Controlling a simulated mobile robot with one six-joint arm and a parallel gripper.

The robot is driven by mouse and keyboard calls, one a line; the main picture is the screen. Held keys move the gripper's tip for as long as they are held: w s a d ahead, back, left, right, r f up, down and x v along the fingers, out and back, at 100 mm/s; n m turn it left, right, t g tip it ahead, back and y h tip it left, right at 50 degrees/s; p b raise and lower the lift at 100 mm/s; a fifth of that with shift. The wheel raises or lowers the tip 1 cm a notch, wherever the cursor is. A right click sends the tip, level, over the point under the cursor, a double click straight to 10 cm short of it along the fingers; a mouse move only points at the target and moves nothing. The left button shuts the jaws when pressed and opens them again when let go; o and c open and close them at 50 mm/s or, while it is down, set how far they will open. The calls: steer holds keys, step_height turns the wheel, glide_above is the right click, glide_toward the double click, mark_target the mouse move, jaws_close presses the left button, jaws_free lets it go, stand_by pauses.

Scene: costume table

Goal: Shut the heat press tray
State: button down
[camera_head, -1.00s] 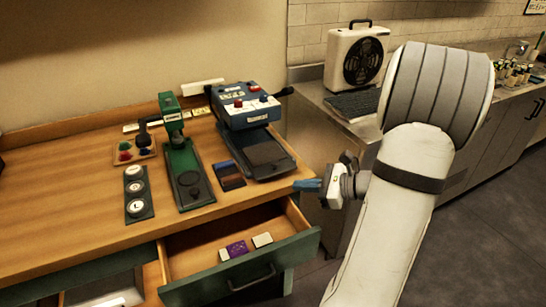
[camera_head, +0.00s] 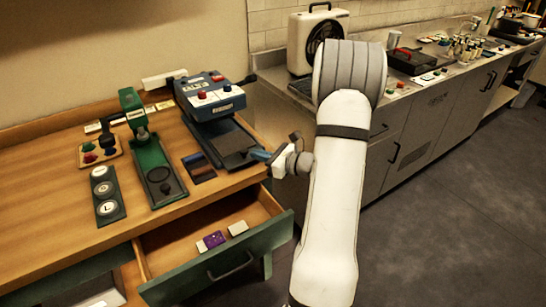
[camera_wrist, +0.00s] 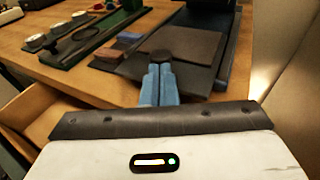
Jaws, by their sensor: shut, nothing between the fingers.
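The heat press (camera_head: 210,95) is a blue machine with a white top, red knobs and a dark handle at the back right of the wooden table. Its dark tray (camera_head: 233,143) sticks out toward the table's front edge, and a flat pad lies on it. In the wrist view the tray (camera_wrist: 205,80) lies just ahead of my fingers. My gripper (camera_head: 261,156) is shut and empty, its blue fingers at the tray's front end. In the wrist view the fingertips (camera_wrist: 162,62) overlap the tray's front edge; I cannot tell if they touch it.
An open drawer (camera_head: 215,268) below holds a purple block and two pale blocks. A metal counter (camera_head: 270,92) stands to the right.

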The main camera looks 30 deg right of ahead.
mark_target(242, 145)
steer(key=shift+w+a+f, duration=0.15)
steer(key=shift+w+a, duration=0.2)
steer(key=shift+w, duration=0.25)
steer(key=w+b, duration=0.1)
steer(key=w, duration=0.8)
steer(key=shift+w+a+b, duration=0.2)
steer(key=shift+w+b, duration=0.1)
steer(key=shift+b, duration=0.1)
